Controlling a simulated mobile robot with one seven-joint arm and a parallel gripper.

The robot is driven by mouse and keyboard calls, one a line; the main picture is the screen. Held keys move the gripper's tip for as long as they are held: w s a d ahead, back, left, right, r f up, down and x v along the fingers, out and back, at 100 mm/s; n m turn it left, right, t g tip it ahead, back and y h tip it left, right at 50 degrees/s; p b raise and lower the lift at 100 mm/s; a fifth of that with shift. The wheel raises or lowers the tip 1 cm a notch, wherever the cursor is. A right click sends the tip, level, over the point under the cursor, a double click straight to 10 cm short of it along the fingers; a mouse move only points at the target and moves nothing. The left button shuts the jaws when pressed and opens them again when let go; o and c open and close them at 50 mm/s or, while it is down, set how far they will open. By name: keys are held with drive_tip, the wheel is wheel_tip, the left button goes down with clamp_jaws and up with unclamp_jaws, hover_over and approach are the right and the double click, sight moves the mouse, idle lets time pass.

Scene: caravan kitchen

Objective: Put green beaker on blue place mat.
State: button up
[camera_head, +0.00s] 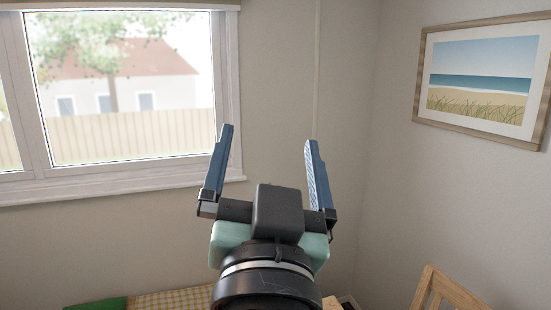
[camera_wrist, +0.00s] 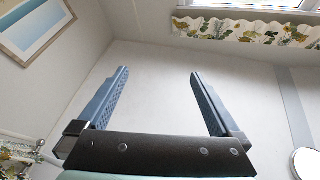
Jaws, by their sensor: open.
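My gripper (camera_head: 267,140) is raised in front of the wall, with its two blue fingers wide apart and nothing between them. It also shows in the wrist view (camera_wrist: 157,72), open and empty against the bare wall. I see no green beaker and no blue place mat in either view.
A window (camera_head: 120,90) is at the left and a framed beach picture (camera_head: 480,80) hangs at the right. Low down are a yellow checked cloth (camera_head: 170,300), a green item (camera_head: 97,304) cut by the frame's edge, and a wooden chair back (camera_head: 445,288). The space around my gripper is free.

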drive_tip(key=s+r+n+t, duration=0.2)
drive_tip(key=s+r+t, duration=0.2)
drive_tip(key=s+r, duration=0.5)
drive_tip(key=shift+d+r+n+t, duration=0.3)
drive_tip(key=shift+r, duration=0.4)
drive_tip(key=shift+f, duration=0.15)
